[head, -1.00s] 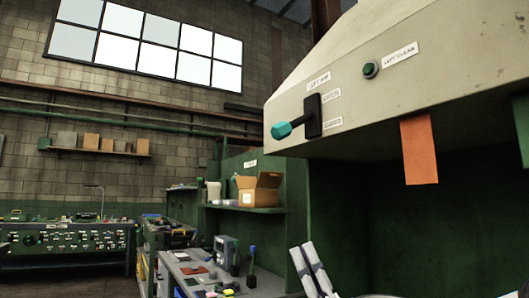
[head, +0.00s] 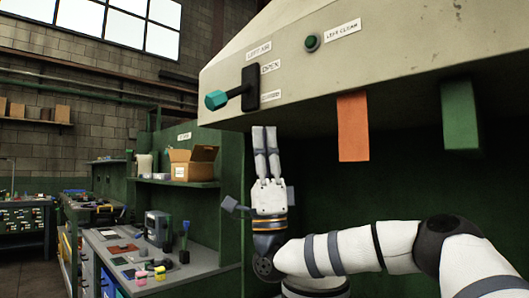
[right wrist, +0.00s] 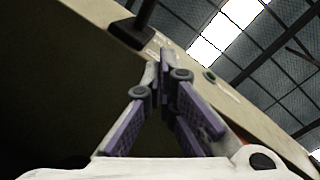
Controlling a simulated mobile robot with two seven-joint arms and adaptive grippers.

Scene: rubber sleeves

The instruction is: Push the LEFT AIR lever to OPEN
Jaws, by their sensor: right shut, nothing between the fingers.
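The LEFT AIR lever (head: 228,97) has a teal knob on a dark rod. It sticks out to the left from a black plate (head: 251,87) on the beige machine front, with the OPEN label above and a second label below. The rod points slightly down. My right gripper (head: 265,129) points up below the plate, shut and empty, apart from the lever. In the right wrist view the closed fingers (right wrist: 167,55) show, with the lever's dark base (right wrist: 132,32) beyond them. The knob is out of that view. My left gripper is not in view.
A green button (head: 312,43) sits right of the lever. An orange strip (head: 353,127) and a green strip (head: 462,116) hang from the machine's lower edge. A shelf with a cardboard box (head: 192,163) and a cluttered workbench (head: 210,272) stand to the left.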

